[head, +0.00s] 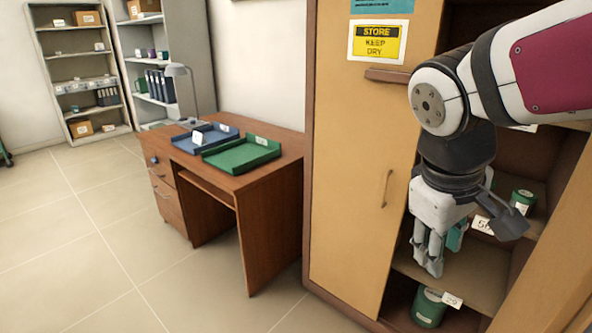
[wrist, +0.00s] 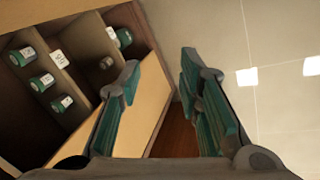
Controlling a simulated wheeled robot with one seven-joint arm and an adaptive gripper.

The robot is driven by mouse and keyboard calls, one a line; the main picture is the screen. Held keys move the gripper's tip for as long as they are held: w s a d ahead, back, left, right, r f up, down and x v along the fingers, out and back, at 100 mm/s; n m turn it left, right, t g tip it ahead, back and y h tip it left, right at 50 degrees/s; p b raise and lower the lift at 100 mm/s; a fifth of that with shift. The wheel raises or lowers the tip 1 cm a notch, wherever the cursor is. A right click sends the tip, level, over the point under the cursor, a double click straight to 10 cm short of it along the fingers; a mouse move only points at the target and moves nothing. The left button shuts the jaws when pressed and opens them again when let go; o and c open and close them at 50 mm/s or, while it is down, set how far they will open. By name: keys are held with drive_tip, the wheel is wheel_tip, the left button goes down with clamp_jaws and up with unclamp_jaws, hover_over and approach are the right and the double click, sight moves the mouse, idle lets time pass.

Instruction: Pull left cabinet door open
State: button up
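The left cabinet door (head: 361,150) is a tan panel and looks closed in the head view, with a slim vertical handle (head: 387,188) near its right edge. My gripper (head: 428,262) hangs fingers-down to the right of and below this handle, in front of the open right half of the cabinet. In the wrist view its two green-padded fingers (wrist: 161,70) are spread apart with nothing held between them. A tan panel (wrist: 152,108) shows behind and between the fingers; I cannot tell which door it is. The handle is not clearly seen in the wrist view.
Green cans (head: 430,307) stand on the cabinet shelves, also in the wrist view (wrist: 22,57). The right door (head: 548,240) is swung open at right. A desk (head: 262,190) with blue and green trays stands left of the cabinet. Floor before it is clear.

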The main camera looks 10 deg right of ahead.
drive_tip(key=w+d+f+n+g+h+b, duration=0.1)
drive_tip(key=w+d+f+n+h+b, duration=0.2)
drive_tip(key=w, duration=0.5)
drive_tip(key=w+d+f+n+h, duration=0.2)
drive_tip(key=w+d, duration=0.3)
drive_tip(key=w, duration=0.3)
drive_tip(key=n+t+h+b, duration=0.6)
drive_tip(key=n+t+h, duration=0.2)
drive_tip(key=n, duration=0.8)
approach(384, 186)
drive_tip(key=b+x, duration=0.1)
drive_tip(key=x, duration=0.9)
drive_tip(key=shift+w+d+f+b, duration=0.1)
drive_tip(key=shift+w+d+b, duration=0.2)
drive_tip(key=shift+b, duration=0.1)
clamp_jaws()
